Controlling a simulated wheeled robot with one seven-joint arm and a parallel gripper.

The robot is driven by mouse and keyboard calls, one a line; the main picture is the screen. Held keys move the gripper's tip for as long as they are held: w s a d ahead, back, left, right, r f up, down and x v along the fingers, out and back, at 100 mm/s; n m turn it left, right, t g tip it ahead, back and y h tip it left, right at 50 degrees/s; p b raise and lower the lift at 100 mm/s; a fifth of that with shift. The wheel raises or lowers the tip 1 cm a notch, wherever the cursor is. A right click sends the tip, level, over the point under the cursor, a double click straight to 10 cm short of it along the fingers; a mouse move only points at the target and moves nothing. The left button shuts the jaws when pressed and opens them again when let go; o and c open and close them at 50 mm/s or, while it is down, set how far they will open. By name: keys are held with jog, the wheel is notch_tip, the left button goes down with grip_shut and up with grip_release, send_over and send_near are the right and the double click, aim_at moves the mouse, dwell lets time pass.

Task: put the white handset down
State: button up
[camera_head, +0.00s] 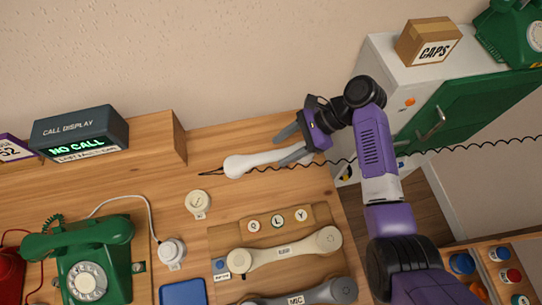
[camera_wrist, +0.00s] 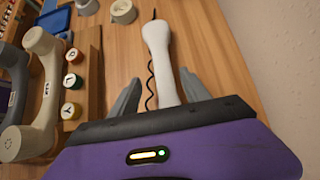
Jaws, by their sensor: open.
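The white handset (camera_head: 262,160) lies on the wooden desk near its back right part, with a dark coiled cord running from it. My gripper (camera_head: 288,145) is at the handset's right end, with one finger on each side of it. In the wrist view the white handset (camera_wrist: 158,55) extends away between the two spread grey fingers of my gripper (camera_wrist: 160,88). The fingers stand apart from the handset there. The handset's near end is hidden behind my gripper's body.
A cream handset (camera_head: 284,250) and a grey handset (camera_head: 310,292) rest on a wooden holder in front. A green dial phone (camera_head: 88,262) and a call display (camera_head: 80,132) reading "NO CALL" are at left. A white cabinet (camera_head: 385,60) with a green door stands at right.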

aim_at(272, 155)
jog(key=x, duration=0.6)
jog(key=shift+w+p, duration=0.25)
jog(key=shift+p, duration=0.05)
jog(key=shift+c, duration=0.4)
grip_shut()
